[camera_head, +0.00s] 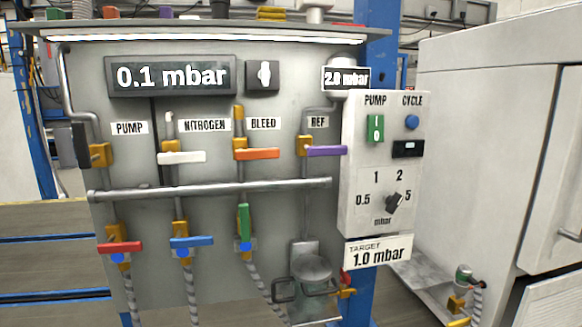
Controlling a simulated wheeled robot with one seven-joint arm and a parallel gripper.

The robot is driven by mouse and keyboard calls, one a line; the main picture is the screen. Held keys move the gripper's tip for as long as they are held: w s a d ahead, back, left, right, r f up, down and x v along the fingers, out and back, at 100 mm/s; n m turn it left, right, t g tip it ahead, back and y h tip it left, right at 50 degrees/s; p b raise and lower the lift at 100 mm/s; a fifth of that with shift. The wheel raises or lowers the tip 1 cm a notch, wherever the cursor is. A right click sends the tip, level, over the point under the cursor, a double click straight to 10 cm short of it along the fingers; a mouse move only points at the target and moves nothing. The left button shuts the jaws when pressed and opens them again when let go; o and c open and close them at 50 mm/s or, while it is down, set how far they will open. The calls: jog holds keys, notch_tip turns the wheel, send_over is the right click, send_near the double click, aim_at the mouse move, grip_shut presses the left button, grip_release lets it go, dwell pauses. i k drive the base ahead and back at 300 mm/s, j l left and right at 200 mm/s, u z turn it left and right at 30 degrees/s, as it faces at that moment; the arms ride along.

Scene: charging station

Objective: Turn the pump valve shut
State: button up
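The pump valve (101,155) is a brass body under the PUMP label (129,128), at the left of the grey panel. Its black handle (80,146) stands upright, in line with the pipe, at the left of the body. The nitrogen valve's white handle (181,157), the bleed valve's orange handle (257,154) and the REF valve's purple handle (327,151) all lie crosswise. My gripper is not in view.
A steel pipe (210,188) crosses below these valves. Lower down are a red handle (120,247) and a blue handle (192,242), both crosswise, and an upright green handle (244,224). The display (172,76) reads 0.1 mbar. A control box (381,165) stands right.

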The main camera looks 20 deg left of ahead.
aim_at(80, 139)
jog(key=u, duration=1.95)
